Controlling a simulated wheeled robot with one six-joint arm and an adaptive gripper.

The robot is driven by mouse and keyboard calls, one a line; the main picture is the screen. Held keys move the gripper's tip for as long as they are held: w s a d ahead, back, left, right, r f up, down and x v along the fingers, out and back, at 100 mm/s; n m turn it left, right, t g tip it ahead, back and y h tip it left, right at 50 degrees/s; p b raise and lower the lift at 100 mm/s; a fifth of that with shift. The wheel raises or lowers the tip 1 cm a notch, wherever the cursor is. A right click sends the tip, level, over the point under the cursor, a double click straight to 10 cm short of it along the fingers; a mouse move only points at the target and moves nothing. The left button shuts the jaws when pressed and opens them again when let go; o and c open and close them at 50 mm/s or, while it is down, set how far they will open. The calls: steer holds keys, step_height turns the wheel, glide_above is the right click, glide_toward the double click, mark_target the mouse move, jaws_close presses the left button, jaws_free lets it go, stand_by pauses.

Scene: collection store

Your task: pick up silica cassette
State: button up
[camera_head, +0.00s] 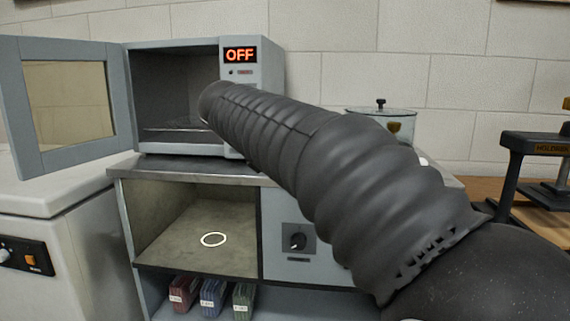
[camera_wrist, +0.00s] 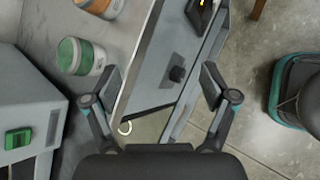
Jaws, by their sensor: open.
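I cannot tell for sure which thing is the silica cassette. Three small labelled boxes stand side by side on the low shelf in the head view: a red one (camera_head: 183,293), a blue one (camera_head: 213,297) and a green one (camera_head: 243,300). The boxes do not show clearly in the wrist view. My gripper (camera_wrist: 161,80) is open and empty in the wrist view, its fingers spread over the cabinet front with its dark knob (camera_wrist: 177,74). In the head view my ribbed arm crosses the middle and the gripper is hidden.
The grey cabinet (camera_head: 190,171) has an open bay with a white ring (camera_head: 214,240). An oven-like unit (camera_head: 270,85) marked OFF stands on top, its door (camera_head: 69,104) open to the left. Jars with green (camera_wrist: 82,57) and orange (camera_wrist: 101,6) labels stand on the worktop.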

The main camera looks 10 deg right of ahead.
steer(key=w+a+r+n+h+b, duration=0.1)
steer(key=w+a+r+n+h, duration=0.35)
steer(key=w+a, duration=0.4)
steer(key=shift+n, duration=0.45)
steer(key=b+x, duration=0.1)
steer(key=x, duration=0.5)
steer(key=b+x, duration=0.2)
steer(key=x, duration=0.5)
steer(key=shift+w+a+r, duration=0.1)
steer(key=shift+w, duration=0.1)
steer(key=c, duration=1.3)
